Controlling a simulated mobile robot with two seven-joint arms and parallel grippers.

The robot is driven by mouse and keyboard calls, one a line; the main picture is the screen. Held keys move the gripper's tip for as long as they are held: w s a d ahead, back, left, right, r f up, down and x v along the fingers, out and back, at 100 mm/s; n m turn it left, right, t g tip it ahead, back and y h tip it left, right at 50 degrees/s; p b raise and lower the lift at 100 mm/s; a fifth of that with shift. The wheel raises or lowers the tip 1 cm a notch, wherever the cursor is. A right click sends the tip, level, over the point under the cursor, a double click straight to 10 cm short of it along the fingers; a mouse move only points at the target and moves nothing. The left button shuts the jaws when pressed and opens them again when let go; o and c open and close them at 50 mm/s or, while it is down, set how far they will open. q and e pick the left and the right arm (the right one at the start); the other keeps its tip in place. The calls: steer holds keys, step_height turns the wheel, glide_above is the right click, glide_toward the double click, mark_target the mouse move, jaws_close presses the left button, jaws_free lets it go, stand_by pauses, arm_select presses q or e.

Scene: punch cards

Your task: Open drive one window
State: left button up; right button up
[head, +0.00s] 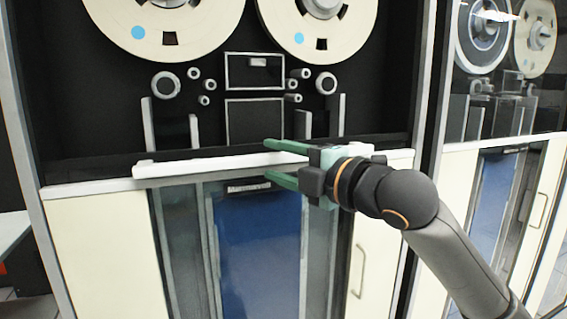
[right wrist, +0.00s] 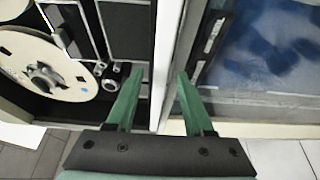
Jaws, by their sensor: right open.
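The tape drive (head: 99,215) in front of me has two cream reels behind its upper opening. A white horizontal bar (head: 215,163) runs across the front below the reels, above a blue-backed lower panel (head: 258,250). My right gripper (head: 268,160) is at the right part of this bar. Its green fingers are open, one above and one below the bar. In the right wrist view the fingers (right wrist: 160,77) lie on either side of the white bar (right wrist: 166,50), with gaps visible. I cannot tell whether clear glass covers the reels. My left gripper is not in view.
A second tape drive (head: 461,185) stands close on the right, with reels behind its front and a handle on its lower door. A door handle (head: 358,270) also shows at the lower right of the near drive. Grey tiled floor (right wrist: 285,158) shows in the wrist view.

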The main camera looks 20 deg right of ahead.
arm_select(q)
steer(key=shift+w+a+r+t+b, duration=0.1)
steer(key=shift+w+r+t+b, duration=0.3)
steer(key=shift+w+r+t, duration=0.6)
arm_select(e)
steer(key=v, duration=1.2)
steer(key=shift+s, duration=0.25)
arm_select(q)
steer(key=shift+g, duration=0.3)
arm_select(e)
steer(key=shift+w+d, duration=0.1)
